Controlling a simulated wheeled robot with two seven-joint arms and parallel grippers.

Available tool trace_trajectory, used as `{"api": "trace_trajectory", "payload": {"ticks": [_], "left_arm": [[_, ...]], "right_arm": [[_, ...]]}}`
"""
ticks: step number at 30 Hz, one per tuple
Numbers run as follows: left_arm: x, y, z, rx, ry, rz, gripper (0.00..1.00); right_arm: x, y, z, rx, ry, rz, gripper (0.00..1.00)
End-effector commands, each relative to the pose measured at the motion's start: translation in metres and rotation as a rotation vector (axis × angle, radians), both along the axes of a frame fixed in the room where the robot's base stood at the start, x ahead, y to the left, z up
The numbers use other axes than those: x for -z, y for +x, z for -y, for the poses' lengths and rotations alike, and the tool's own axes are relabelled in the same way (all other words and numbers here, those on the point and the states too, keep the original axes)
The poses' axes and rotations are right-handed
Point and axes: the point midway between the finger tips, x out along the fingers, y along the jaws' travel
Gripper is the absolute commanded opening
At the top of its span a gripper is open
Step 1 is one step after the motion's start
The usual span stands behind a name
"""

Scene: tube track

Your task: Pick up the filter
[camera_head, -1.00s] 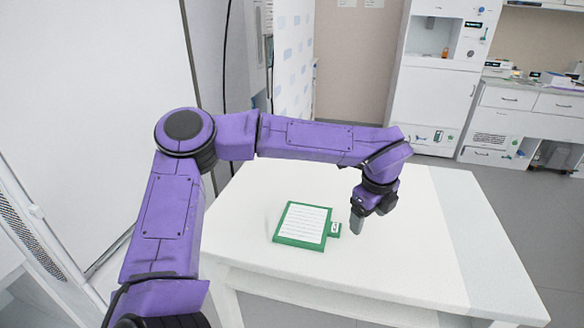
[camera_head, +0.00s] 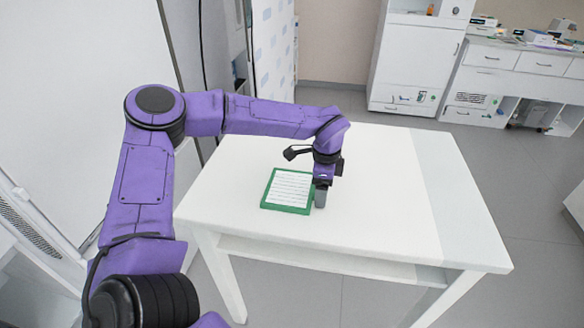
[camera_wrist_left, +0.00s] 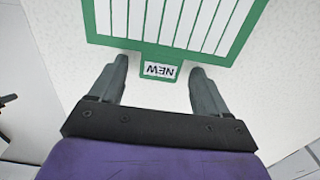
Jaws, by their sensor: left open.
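The filter (camera_head: 288,189) is a flat white panel with dark lines and a green frame, lying on the white table. In the left wrist view the filter (camera_wrist_left: 187,49) fills the top, and its green tab (camera_wrist_left: 160,70) marked "NEW" points toward my gripper. My left gripper (camera_head: 320,200) is at the filter's right edge in the head view. In the left wrist view its fingers (camera_wrist_left: 157,72) are open, one on each side of the tab, with gaps between. I cannot tell whether the fingertips touch the table. My right gripper is not in view.
The white table (camera_head: 390,200) is clear to the right of the filter, with a greyer strip at its right end. White cabinets (camera_head: 510,75) stand at the back right. A pale panel or wall is at the left.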

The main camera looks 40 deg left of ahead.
Motion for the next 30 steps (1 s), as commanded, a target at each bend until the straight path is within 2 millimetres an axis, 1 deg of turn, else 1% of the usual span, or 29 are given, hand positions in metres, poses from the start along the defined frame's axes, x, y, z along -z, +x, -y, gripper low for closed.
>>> {"api": "trace_trajectory", "payload": {"ticks": [2,3,5,6,8,9,17,21,23,26,30], "left_arm": [[0.000,0.000,0.000,0.001,0.000,0.000,0.77],[0.000,0.000,0.000,0.001,0.000,0.000,0.73],[0.000,0.000,0.000,0.001,0.000,0.000,0.54],[0.000,0.000,0.000,0.001,0.000,0.000,0.41],[0.000,0.000,0.000,0.001,0.000,0.000,0.21],[0.000,0.000,0.000,0.001,0.000,0.000,0.15],[-0.001,0.000,0.000,0.001,0.001,0.001,0.15],[-0.011,0.001,0.000,0.001,0.001,0.003,0.15],[-0.021,0.001,0.000,0.001,0.001,0.005,0.15],[-0.048,0.001,0.000,0.001,0.000,0.008,0.15],[-0.096,0.001,0.000,0.000,0.002,0.008,0.15]], "right_arm": [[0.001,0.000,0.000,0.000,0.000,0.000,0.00],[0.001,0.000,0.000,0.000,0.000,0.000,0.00],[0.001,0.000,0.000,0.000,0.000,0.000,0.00],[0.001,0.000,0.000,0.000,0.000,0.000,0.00],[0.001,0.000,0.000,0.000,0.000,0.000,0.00],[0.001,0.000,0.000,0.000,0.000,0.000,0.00],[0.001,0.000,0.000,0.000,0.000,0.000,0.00],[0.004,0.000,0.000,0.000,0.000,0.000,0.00],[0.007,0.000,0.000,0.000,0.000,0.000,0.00],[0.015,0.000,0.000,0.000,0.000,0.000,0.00],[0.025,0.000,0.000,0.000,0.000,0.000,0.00]]}}
